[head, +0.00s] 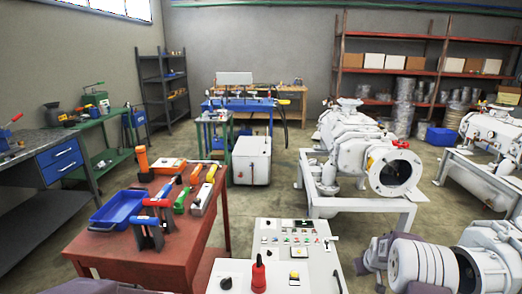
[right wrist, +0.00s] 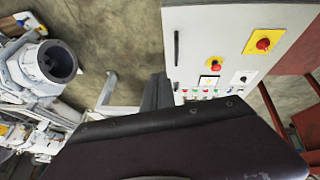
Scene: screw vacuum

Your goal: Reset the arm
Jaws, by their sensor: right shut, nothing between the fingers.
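My right gripper (right wrist: 170,140) shows as a broad dark shape across the bottom of the right wrist view. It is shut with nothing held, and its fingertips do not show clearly. A pale control cabinet (right wrist: 205,40) stands beyond it in that view, with a red knob on a yellow plate (right wrist: 263,43) and small coloured buttons. I cannot tell whether the gripper touches the cabinet. In the head view the cabinet's top panel (head: 280,250) is at the bottom middle.
A red table (head: 130,255) with a blue tray (head: 118,208) and hand tools stands at left. White vacuum pumps (head: 355,140) on frames (head: 365,212) stand at right. Floor is clear around (head: 255,205) the middle.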

